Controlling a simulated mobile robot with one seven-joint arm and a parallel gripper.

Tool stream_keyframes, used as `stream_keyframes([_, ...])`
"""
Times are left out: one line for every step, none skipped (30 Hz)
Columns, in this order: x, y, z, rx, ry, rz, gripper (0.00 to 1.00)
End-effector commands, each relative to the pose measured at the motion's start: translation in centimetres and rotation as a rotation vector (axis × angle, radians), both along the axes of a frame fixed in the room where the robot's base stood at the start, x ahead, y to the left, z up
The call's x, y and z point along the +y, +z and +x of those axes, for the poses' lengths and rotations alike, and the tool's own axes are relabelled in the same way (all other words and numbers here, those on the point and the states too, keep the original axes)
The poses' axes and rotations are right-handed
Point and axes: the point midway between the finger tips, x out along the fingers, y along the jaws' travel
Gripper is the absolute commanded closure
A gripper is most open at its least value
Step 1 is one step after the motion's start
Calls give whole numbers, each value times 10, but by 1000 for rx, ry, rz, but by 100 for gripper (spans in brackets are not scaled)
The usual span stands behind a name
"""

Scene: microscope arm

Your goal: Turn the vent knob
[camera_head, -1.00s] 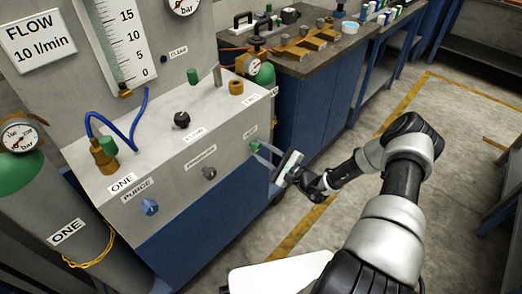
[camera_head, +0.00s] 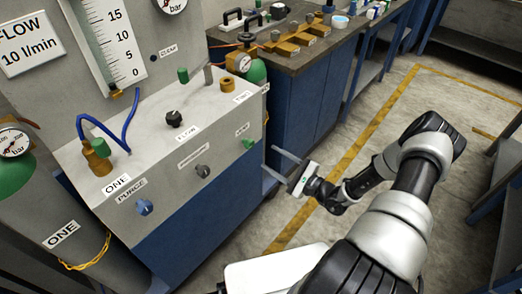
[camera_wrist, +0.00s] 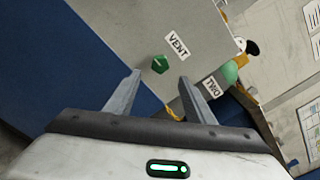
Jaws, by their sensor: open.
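The vent knob (camera_head: 248,143) is a small green knob on the front face of the grey panel box, at its right end. It also shows in the wrist view (camera_wrist: 160,64), beside the VENT label (camera_wrist: 177,44). My gripper (camera_head: 276,162) is open and empty, to the right of the knob in the head view and clear of it. In the wrist view the two fingers (camera_wrist: 157,75) point towards the panel, with the knob between and just beyond the fingertips. Nothing is held.
The same front face carries a grey knob (camera_head: 203,171) and a blue PURGE knob (camera_head: 145,207). A black knob (camera_head: 174,118) sits on the sloped top. The floor (camera_head: 330,175) to the right is open.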

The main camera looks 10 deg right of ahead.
Motion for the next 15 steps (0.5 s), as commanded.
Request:
stream_keyframes([-10, 1, -10, 1, -5, -1, 51])
stream_keyframes([-13, 1, -16, 1, -3, -1, 51])
stream_keyframes([-19, 1, -24, 1, -4, -1, 51])
stream_keyframes([-23, 1, -29, 1, -3, -1, 51])
stream_keyframes([-26, 1, -33, 1, -3, -1, 51])
stream_keyframes([-30, 1, -40, 1, -3, 0, 51])
stream_keyframes([-33, 1, -44, 1, -3, 1, 51])
stream_keyframes([-35, 0, -47, 0, -3, 0, 51])
stream_keyframes([-39, 0, -51, 1, -2, 0, 51])
stream_keyframes([-41, 0, -54, 1, -2, 0, 51])
stream_keyframes([-42, 0, -57, 0, -1, 0, 51])
stream_keyframes([-44, 0, -59, 0, -1, 0, 51])
stream_keyframes([-45, 0, -61, 0, -1, 0, 51])
stream_keyframes([-46, 0, -62, 0, -1, 0, 51])
stream_keyframes([-46, 0, -63, -1, -1, 0, 51])
